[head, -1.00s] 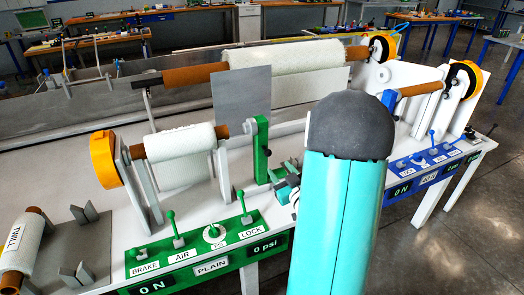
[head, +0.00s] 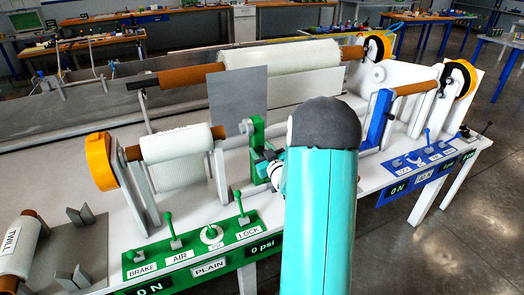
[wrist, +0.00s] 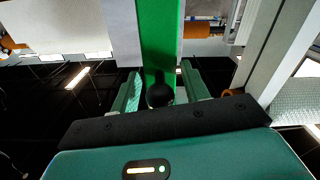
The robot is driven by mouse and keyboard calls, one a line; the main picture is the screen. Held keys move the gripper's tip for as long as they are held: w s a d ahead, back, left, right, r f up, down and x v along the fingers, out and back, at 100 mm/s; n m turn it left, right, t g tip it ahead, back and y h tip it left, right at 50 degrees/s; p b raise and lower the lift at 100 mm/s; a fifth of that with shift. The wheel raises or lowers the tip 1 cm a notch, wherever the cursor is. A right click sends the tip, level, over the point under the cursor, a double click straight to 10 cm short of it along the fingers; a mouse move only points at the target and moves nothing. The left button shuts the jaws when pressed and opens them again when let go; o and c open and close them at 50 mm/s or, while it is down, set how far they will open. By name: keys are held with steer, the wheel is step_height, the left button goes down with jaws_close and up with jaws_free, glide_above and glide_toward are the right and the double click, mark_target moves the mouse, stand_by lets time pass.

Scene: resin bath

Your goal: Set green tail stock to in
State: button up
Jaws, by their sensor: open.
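The green tail stock (head: 257,142) is an upright green post at the right end of the white roll (head: 175,145) with the brown core. Whether it touches the core end cannot be told. My gripper (head: 268,168) is at the front of the post, partly hidden by my arm. In the wrist view the green post (wrist: 160,35) rises straight ahead, with a dark round knob (wrist: 160,95) low in front of it. My gripper (wrist: 161,72) is open there, one finger on each side of the knob and the post's lower part. A grip on either cannot be seen.
The green panel (head: 195,245) with several levers lies at the front left. A grey upright plate (head: 238,95) stands behind the tail stock. The blue tail stock (head: 380,118) and blue panel (head: 418,165) are to the right of my arm.

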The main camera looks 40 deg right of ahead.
jaws_close()
steer(key=w+a, duration=0.2)
steer(key=a, duration=0.6)
steer(key=shift+w+a, duration=0.15)
steer(key=shift+w, duration=0.1)
jaws_free()
steer(key=v, duration=1.4)
